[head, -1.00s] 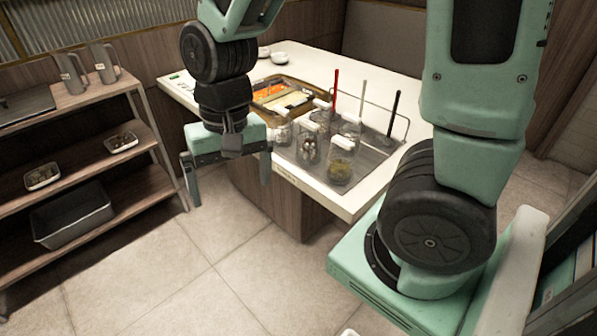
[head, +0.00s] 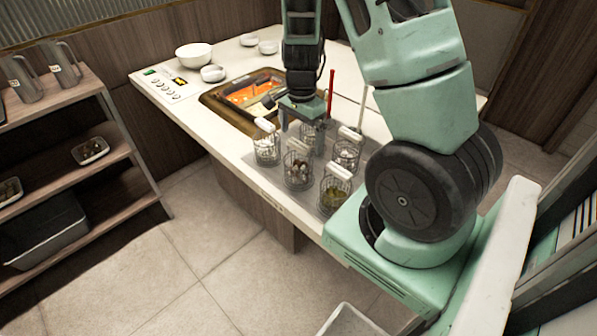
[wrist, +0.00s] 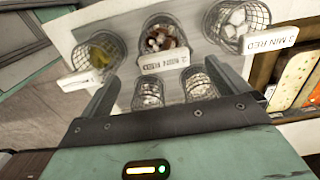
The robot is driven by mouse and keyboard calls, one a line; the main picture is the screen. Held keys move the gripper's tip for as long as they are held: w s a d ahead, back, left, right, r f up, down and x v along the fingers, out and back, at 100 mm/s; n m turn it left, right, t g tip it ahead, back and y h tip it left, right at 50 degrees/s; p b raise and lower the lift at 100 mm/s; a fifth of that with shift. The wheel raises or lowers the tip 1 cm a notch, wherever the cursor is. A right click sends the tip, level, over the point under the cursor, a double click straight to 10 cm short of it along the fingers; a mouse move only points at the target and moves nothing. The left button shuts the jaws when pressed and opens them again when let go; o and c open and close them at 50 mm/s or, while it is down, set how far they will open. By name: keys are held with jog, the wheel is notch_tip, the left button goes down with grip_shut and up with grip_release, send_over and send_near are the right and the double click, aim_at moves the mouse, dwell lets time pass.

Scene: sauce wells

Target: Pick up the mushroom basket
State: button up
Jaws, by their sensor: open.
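The basket with brown and white pieces, which look like mushrooms, (head: 297,172) stands in the front row on the counter, between a basket of white pieces (head: 266,150) and one of yellow-green food (head: 334,196). It also shows at the top of the wrist view (wrist: 165,36), with a white labelled handle (wrist: 164,61) towards me. My gripper (head: 303,122) is open and empty above the baskets, just behind the mushroom basket in the head view. In the wrist view its two fingers (wrist: 163,72) spread either side of the mushroom basket's handle, apart from it.
Two more wire baskets (wrist: 148,93) (wrist: 199,86) stand close behind. A red-handled tool (head: 330,92) rises near my gripper. A tray of orange food (head: 243,92) and white bowls (head: 194,54) are farther back. A shelf (head: 70,163) stands at the left.

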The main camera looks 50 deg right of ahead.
aim_at(298, 159)
jog(key=f, duration=0.7)
jog(key=shift+w+a+f, duration=0.15)
jog(key=shift+w+f, duration=0.1)
jog(key=shift+w, duration=0.1)
jog(key=c, duration=1.1)
